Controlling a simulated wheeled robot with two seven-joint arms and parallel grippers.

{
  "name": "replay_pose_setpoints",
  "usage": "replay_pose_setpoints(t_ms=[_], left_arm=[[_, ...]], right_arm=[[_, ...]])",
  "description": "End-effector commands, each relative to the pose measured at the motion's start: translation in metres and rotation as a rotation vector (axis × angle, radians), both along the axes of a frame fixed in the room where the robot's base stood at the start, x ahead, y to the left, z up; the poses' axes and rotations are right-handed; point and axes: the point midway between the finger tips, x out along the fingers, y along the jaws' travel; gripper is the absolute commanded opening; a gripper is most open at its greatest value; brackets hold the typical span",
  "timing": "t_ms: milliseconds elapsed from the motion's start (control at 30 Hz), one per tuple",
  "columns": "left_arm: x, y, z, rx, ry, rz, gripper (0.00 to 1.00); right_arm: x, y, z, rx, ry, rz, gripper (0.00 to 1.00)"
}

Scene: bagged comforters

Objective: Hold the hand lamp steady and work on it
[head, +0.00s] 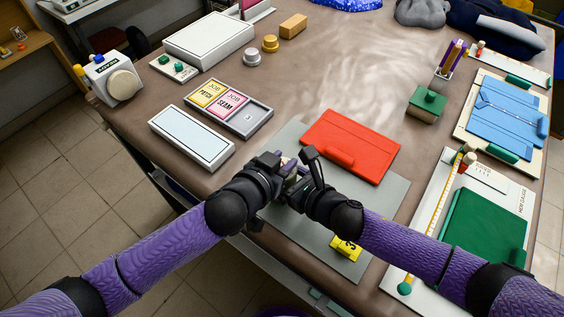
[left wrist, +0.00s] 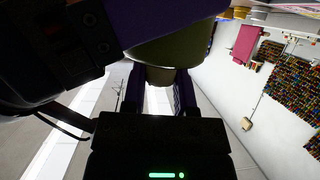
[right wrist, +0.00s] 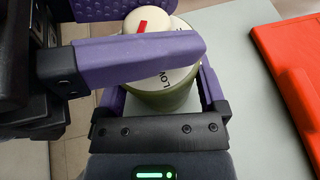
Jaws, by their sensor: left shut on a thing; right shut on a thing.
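The hand lamp shows in the right wrist view as an olive-green round body (right wrist: 165,98) with a white top, dark lettering and a cream knob (right wrist: 146,21) with a red mark. My right gripper (right wrist: 160,90) is shut on the green body. My left gripper (head: 286,166) is shut on the cream knob; one purple finger crosses over the white top in the right wrist view. In the left wrist view the lamp (left wrist: 180,45) is dark and partly hidden. In the head view both grippers meet above the table's near edge and mostly cover it.
A red folder-like case (head: 350,140) lies on the grey mat (head: 390,195) just beyond my grippers. A yellow numbered block (head: 345,248) is near my right arm. A tray with PATCH and SEAM cards (head: 228,103) and a pale flat box (head: 190,136) lie left. The table's middle back is clear.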

Motion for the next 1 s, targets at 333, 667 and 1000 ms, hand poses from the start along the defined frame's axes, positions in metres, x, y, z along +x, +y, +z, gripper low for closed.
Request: replay_pose_setpoints(t_ms=[333,667,1000], left_arm=[[0.0020,0.0004,0.0015,0.005,-0.006,-0.353,0.00],[-0.0005,-0.0021,0.0003,-0.003,0.000,-0.402,0.77],[-0.0004,-0.0022,0.0002,-0.003,-0.001,-0.401,1.00]], right_arm=[[-0.0008,0.0008,-0.0002,0.001,0.001,0.003,0.38],[-0.0005,0.0004,-0.0002,0.001,0.001,0.002,0.38],[-0.0001,0.0000,-0.0001,0.000,0.000,0.000,0.38]])
